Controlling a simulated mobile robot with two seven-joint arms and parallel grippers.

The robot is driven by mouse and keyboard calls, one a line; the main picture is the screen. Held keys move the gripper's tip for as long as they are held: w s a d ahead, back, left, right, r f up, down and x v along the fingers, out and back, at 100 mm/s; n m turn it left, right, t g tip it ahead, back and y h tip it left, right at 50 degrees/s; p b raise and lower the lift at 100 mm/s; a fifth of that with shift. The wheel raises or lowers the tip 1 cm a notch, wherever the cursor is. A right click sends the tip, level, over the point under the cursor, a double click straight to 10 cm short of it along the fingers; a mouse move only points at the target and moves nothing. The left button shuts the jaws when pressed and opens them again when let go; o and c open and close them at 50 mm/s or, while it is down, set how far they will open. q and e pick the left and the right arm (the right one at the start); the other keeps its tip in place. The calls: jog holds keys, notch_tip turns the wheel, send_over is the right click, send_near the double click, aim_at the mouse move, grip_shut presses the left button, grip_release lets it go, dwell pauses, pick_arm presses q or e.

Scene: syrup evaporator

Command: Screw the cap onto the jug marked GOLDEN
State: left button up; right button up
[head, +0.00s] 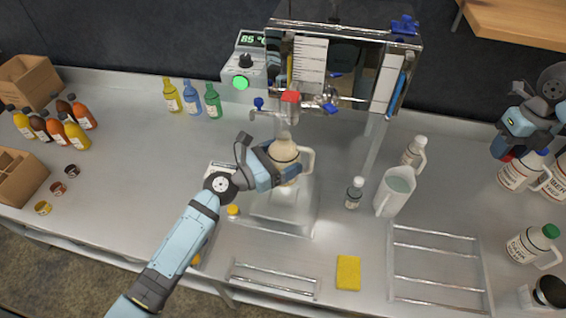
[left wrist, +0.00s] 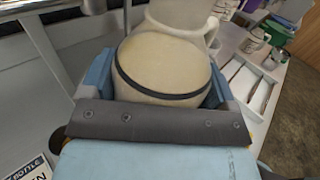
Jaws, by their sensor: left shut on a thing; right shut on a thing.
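A cream jug (head: 285,151) with a handle on its right stands below the tap, on or just above the clear stand. My left gripper (head: 285,172) is shut around its body. The left wrist view shows the jug's rounded body (left wrist: 165,65) with a dark band between the fingers. The jug's mouth and label are not clear. A small yellow cap (head: 232,211) lies on the counter left of the stand. My right gripper (head: 508,154) is at the far right, beside the white jugs. It is shut on a small red thing, mostly hidden, possibly a cap.
The tap (head: 290,97) is close above the held jug. A green-capped jug (head: 530,245) stands at right. The left counter's middle is clear.

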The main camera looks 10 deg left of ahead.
pick_arm(q)
jog(key=shift+r, duration=0.25)
pick_arm(e)
jog(key=shift+r, duration=0.1)
dwell(0.3)
